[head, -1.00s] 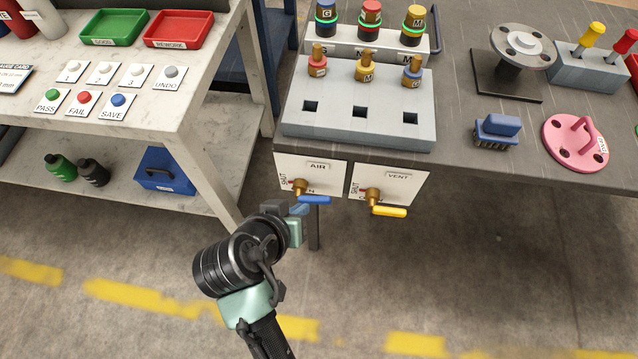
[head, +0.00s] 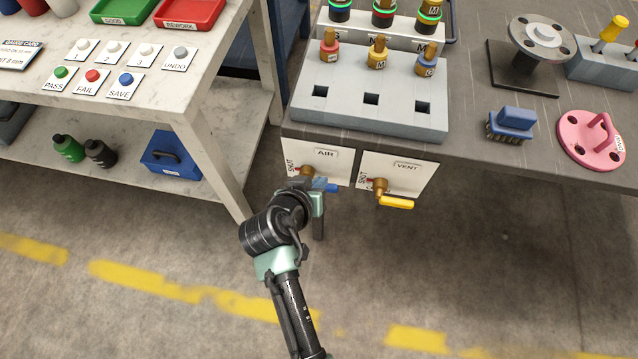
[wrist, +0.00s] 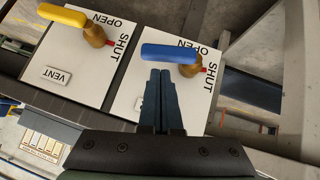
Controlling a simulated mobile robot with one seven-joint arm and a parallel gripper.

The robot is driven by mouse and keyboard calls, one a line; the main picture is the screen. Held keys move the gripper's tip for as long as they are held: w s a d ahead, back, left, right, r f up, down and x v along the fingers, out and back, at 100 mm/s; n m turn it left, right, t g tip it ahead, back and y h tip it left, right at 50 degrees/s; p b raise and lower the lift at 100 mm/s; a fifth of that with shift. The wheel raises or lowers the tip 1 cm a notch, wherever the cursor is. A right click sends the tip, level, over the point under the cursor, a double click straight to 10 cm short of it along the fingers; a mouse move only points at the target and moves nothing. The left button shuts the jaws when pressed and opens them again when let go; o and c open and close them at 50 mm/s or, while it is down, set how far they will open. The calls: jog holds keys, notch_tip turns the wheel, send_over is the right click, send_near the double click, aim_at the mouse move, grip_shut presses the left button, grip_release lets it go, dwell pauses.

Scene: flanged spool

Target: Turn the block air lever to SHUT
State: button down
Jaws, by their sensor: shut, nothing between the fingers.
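The blue block air lever (head: 332,188) is on the white AIR panel (head: 330,168) at the bench front. In the wrist view the blue handle (wrist: 168,53) extends left from its brass hub (wrist: 190,69). A red mark is at the hub beside SHUT; OPEN is printed above the handle and partly covered. My gripper (wrist: 160,73) is shut and empty, its fingertips at the handle's lower edge; I cannot tell if they touch. In the head view my gripper (head: 318,186) covers part of the lever and hub.
The VENT panel (head: 395,181) with its yellow lever (head: 396,202) is close beside the AIR panel. A grey socket block (head: 370,100) stands on the bench above. The white table's leg (head: 215,165) is to the left. Floor below the panels is open.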

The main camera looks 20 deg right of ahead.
jog(key=shift+f, duration=0.35)
jog(key=shift+s+d, duration=0.1)
jog(key=shift+s+d+f+m+t+y+p, duration=0.35)
jog(key=shift+d+f+y, duration=0.15)
jog(key=shift+f+y, duration=0.15)
